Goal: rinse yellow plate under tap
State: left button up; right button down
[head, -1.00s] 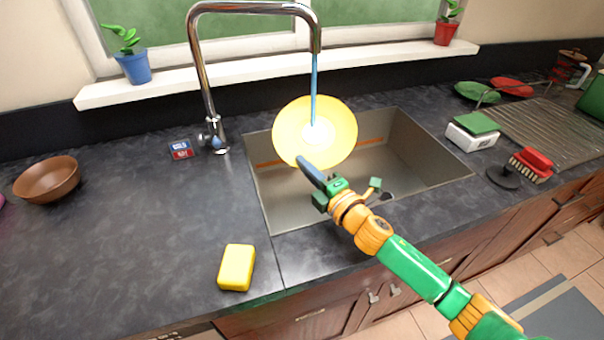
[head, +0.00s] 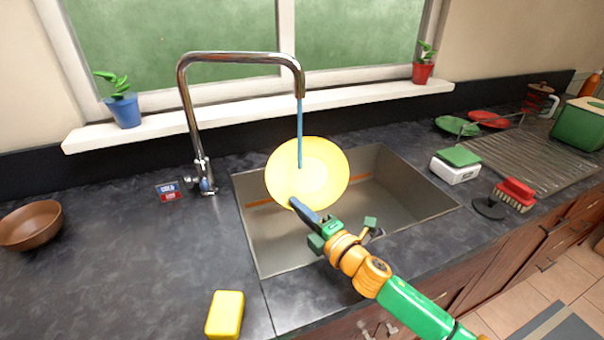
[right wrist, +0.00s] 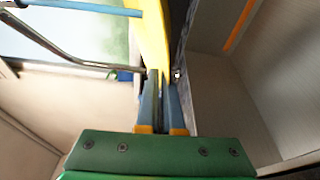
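The yellow plate (head: 308,173) is held over the sink, tilted, with its face turned to the head camera. My right gripper (head: 299,208) is shut on the plate's lower rim. In the right wrist view the fingers (right wrist: 162,103) pinch the plate's edge (right wrist: 152,35). The chrome tap (head: 188,115) has its spout above the plate. A blue stream of water (head: 299,130) runs from the spout down to the upper part of the plate; it also shows in the right wrist view (right wrist: 80,8). My left gripper is not in view.
The metal sink (head: 400,190) lies beneath the plate. A yellow sponge (head: 225,314) is at the counter's front, a brown bowl (head: 31,225) at left. A scale (head: 456,166), a red brush (head: 515,193) and a drying rack (head: 530,150) are right of the sink.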

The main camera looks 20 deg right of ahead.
jog(key=s+a+p, duration=0.1)
jog(key=s+a, duration=0.3)
jog(key=s, duration=0.2)
jog(key=shift+s+a, duration=0.2)
jog(key=shift+s, duration=0.15)
dwell(1.0)
jog(key=s+a+r+p, duration=0.2)
jog(key=s+r+p, duration=0.2)
jog(key=shift+a, duration=0.35)
